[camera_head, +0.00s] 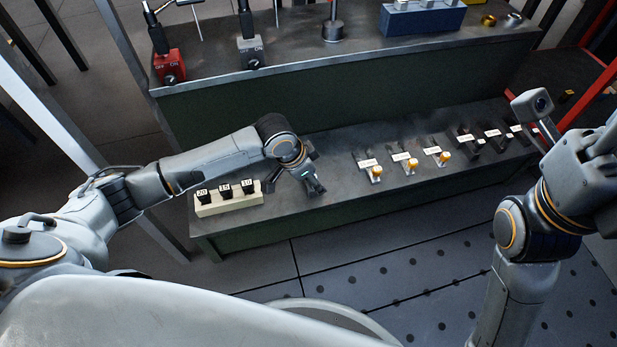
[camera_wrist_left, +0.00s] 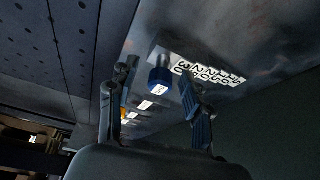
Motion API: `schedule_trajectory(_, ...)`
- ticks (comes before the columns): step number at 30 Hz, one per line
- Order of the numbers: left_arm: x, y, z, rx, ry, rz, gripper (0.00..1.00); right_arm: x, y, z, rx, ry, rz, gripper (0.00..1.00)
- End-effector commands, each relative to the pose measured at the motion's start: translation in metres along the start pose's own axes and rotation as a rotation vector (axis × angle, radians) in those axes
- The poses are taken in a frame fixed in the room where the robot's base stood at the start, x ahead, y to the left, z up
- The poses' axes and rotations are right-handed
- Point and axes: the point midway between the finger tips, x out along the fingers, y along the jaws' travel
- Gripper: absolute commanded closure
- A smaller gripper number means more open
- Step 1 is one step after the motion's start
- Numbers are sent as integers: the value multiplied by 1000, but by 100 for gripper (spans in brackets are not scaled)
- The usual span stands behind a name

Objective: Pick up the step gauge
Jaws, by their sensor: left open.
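What looks like the step gauge shows in the left wrist view: a pale piece with a row of black numbers (camera_wrist_left: 208,74), with a blue grip (camera_wrist_left: 160,80) beside it. I cannot tell how the two join. It lies on the bench, and the view is tilted. In the head view I cannot make it out; my left gripper covers that spot. My left gripper (camera_head: 313,184) is open, low over the lower bench. In its wrist view the fingers (camera_wrist_left: 155,108) are either side of the blue grip, with no clear contact. My right gripper (camera_head: 597,150) is at the right edge, its fingers unclear.
A cream block (camera_head: 229,209) with black numbered pieces stands left of my left gripper. Several yellow-handled clamps (camera_head: 409,164) and labelled black pieces (camera_head: 491,134) line the lower bench (camera_head: 330,207). The upper shelf holds a red switch box (camera_head: 170,65) and a blue block (camera_head: 421,20).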

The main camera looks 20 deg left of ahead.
Motion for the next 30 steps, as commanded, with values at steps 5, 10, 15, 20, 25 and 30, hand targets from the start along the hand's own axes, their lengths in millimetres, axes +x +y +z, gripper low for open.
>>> schedule_trajectory(5, -1, 0, 0, 0, 0, 0, 63, 0, 0, 0, 0, -1, 0, 60)
schedule_trajectory(10, -1, 0, 0, 0, 0, 0, 97, 0, 0, 0, 0, -1, 0, 60)
schedule_trajectory(15, -1, 0, 0, 0, 0, 0, 100, 0, 0, 0, 0, -1, 0, 60)
schedule_trajectory(20, -2, -1, -2, 1, 5, -2, 100, 0, 0, 0, 1, -1, 1, 60)
schedule_trajectory(25, -3, -1, -2, 1, 5, -1, 100, 1, 0, 0, 1, -1, 1, 60)
schedule_trajectory(30, -9, 0, -5, 1, 5, -1, 100, 6, 1, 0, 1, 1, 3, 60)
